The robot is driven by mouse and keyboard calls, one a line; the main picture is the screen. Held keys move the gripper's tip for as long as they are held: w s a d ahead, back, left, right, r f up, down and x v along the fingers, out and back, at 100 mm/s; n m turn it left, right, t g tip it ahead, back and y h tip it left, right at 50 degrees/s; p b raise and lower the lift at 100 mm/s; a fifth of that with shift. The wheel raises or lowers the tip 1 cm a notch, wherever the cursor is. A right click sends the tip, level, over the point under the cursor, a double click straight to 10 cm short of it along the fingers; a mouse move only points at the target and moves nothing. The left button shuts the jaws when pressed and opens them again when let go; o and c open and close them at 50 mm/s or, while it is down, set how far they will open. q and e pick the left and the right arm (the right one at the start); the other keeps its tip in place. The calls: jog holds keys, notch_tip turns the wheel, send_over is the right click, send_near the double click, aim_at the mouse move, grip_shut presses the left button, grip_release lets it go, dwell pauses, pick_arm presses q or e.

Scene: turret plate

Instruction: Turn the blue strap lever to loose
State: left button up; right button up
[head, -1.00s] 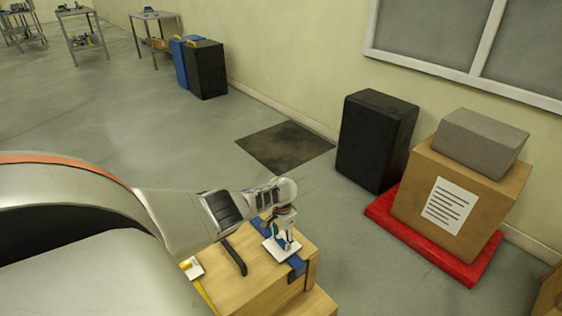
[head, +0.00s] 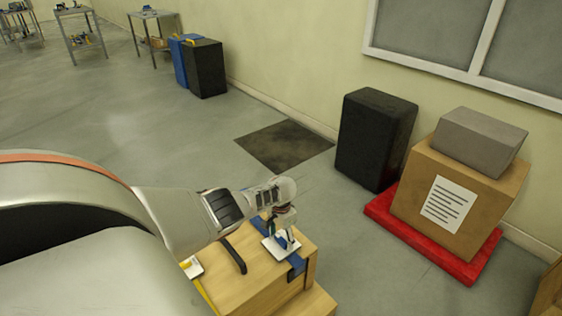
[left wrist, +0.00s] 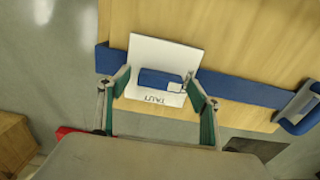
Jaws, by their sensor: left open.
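The blue strap lever (left wrist: 160,79) lies on a white plate (left wrist: 165,52) in the left wrist view. The plate sits on a blue strap (left wrist: 240,90) across a wooden crate (left wrist: 235,35). Upside-down lettering that looks like "TAUT" shows beside the lever. My left gripper (left wrist: 158,88) is open, its green-padded fingers on either side of the lever; I cannot tell whether they touch it. In the head view my left gripper (head: 283,228) is over the white plate (head: 279,250) on the crate (head: 255,287), partly covering the lever. My right gripper is not in view.
A dark handle (head: 236,256) and a yellow strap (head: 206,295) are on the crate, left of the plate. A blue and grey fitting (left wrist: 298,110) is on the blue strap. A red pallet (head: 440,258) with a carton stands right; the floor between is clear.

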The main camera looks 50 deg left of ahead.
aim_at(281, 239)
pick_arm(q)
jog(key=shift+r, duration=0.1)
notch_tip(281, 239, up, 12)
dwell(0.7)
dwell(0.4)
